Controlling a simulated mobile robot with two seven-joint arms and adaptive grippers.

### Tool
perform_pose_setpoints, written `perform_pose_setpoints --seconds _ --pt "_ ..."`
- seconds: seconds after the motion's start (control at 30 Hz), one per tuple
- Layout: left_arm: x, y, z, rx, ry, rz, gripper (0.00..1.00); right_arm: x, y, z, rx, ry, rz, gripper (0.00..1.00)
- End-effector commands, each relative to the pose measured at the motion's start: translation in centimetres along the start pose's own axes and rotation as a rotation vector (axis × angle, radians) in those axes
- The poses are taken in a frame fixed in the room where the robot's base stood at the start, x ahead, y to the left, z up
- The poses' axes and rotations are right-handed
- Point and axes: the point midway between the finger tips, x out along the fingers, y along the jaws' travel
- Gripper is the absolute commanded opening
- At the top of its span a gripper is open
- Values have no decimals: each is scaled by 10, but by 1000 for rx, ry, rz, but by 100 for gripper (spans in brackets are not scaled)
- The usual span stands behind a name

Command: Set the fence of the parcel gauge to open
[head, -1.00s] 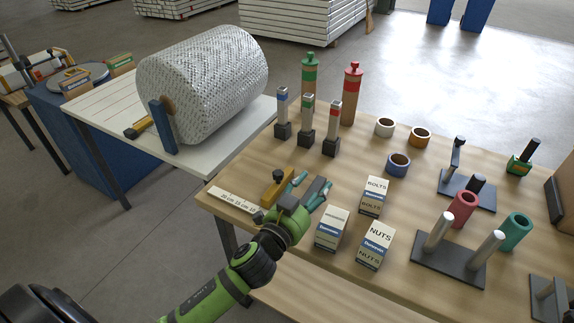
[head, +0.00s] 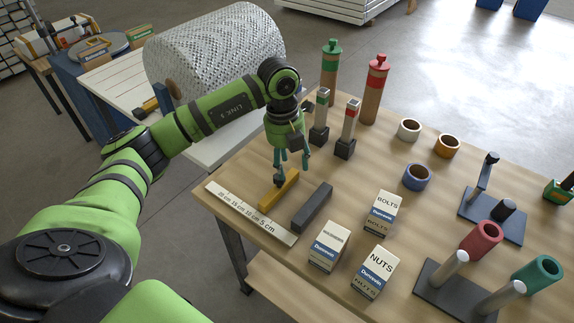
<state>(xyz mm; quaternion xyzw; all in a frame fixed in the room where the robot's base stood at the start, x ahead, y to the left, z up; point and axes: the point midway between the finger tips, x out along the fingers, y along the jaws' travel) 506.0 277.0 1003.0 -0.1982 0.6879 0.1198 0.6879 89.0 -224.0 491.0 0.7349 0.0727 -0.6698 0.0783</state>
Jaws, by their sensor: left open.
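The parcel gauge lies at the near left edge of the wooden table. It has a white ruler (head: 250,214) marked 20 cm to 5 cm, a yellow fence (head: 279,190) with a dark knob (head: 279,180), and a dark grey bar (head: 312,207). The fence stands left of the bar with a gap between them. My left gripper (head: 292,162) is open and empty and points down. Its fingers are just above and behind the fence, near the knob; I cannot tell whether they touch it. My right gripper is not in view.
Three cartons (head: 330,248) stand right of the bar. Marker-like stands (head: 346,132) and capped tubes (head: 375,90) stand behind the gripper. Tape rolls (head: 409,129) and peg stands are farther right. A large bubble-wrap roll (head: 215,55) is on the left table.

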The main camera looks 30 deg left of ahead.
Motion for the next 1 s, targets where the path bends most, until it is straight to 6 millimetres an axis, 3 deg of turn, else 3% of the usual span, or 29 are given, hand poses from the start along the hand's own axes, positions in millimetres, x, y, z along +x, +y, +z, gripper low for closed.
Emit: perform_pose_setpoints --seconds 0.1,0.2,0.6,0.97,1.0 --pt "-10 24 9 -50 -23 95 55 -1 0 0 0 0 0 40" --pt "-7 30 10 -62 -25 117 55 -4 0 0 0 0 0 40" --pt "48 35 11 -59 -24 111 55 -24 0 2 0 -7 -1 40" --pt "58 35 12 -56 -26 108 55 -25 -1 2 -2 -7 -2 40" --pt "58 35 11 -56 -26 108 51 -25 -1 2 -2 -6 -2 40"
